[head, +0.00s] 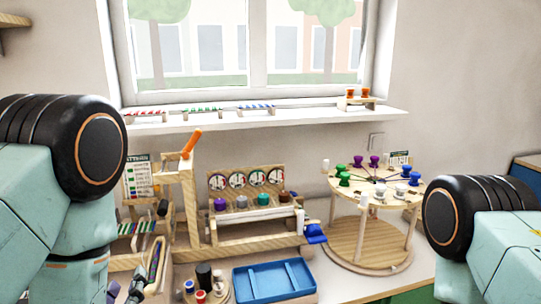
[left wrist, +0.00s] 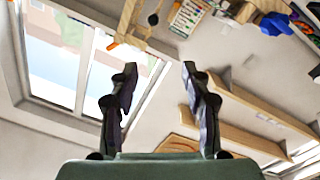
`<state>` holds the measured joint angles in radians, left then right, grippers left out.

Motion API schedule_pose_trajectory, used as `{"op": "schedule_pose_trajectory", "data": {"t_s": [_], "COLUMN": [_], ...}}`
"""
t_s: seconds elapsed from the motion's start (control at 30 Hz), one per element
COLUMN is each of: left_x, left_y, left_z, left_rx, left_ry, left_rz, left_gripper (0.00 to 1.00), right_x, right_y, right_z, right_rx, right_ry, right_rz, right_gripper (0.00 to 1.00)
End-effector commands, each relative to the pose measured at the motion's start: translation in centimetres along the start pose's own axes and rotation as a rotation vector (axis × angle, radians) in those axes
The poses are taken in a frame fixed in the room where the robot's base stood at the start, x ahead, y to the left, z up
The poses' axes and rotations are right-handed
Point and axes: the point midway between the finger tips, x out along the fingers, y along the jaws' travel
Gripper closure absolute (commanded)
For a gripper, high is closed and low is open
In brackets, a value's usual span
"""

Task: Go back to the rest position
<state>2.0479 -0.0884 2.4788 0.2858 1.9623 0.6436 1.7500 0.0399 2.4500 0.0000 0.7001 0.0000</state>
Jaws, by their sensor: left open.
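My left gripper (head: 138,286) shows small and dark at the lower left of the head view, near the front of the wooden bead rack. In the left wrist view its two dark fingers (left wrist: 158,72) stand well apart with nothing between them. The wrist view is tilted and shows the window and wall beyond the fingers. My right gripper is outside both views; only my right arm shows at the right edge of the head view.
A blue tray (head: 274,281), a wooden rack with dials (head: 247,181) and a round two-tier stand (head: 370,240) with coloured pegs occupy the worktop. An orange-handled piece (head: 191,142) tops a wooden post. The windowsill (head: 300,118) holds small bead rows.

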Motion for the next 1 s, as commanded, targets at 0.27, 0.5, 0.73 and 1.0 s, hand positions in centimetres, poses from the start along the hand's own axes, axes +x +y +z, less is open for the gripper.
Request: {"op": "schedule_pose_trajectory", "data": {"t_s": [0.27, 0.5, 0.73, 1.0], "left_x": [0.0, -1.7, -8.4, -21.2], "left_y": [-1.9, -4.7, -10.2, -16.9], "left_z": [3.4, 8.7, 18.8, 29.3], "left_rx": [0.126, 0.248, 0.413, 0.523], "left_ry": [-0.161, -0.409, -0.859, -1.423], "left_rz": [-0.078, -0.152, -0.218, -0.224], "left_gripper": [0.52, 0.52, 0.52, 0.52], "right_x": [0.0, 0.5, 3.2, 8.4], "right_y": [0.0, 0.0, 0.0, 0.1], "right_z": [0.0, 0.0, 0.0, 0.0], "right_rx": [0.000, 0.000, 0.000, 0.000], "right_ry": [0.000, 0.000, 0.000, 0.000], "right_rz": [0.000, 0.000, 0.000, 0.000], "right_gripper": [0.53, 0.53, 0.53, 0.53]}}
